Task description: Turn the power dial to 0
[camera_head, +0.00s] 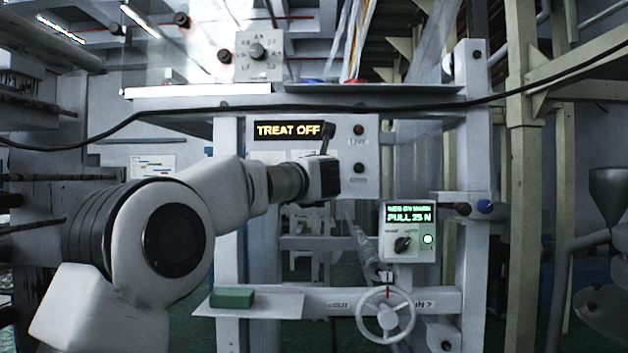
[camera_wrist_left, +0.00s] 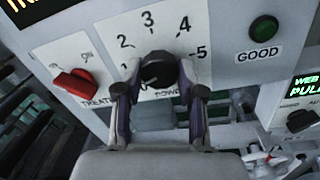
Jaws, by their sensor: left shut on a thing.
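The power dial (camera_wrist_left: 158,70) is a black round knob on a white panel in the left wrist view. Numbers 1 to 5 run around it, and the word POWER, partly covered, is below it. I cannot tell for sure which number its pointer faces. My left gripper (camera_wrist_left: 160,88) is shut on the dial, with one finger on each side of it. In the head view my left gripper (camera_head: 325,172) reaches the panel under the lit TREAT OFF display (camera_head: 288,130) and hides the dial. My right gripper is in no view.
A red TREAT switch (camera_wrist_left: 76,86) sits left of the dial and a green GOOD lamp (camera_wrist_left: 263,28) to its right. In the head view a WEB and PULL box (camera_head: 408,232) and a handwheel (camera_head: 386,315) are lower right. A black cable (camera_head: 400,101) crosses above the panel.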

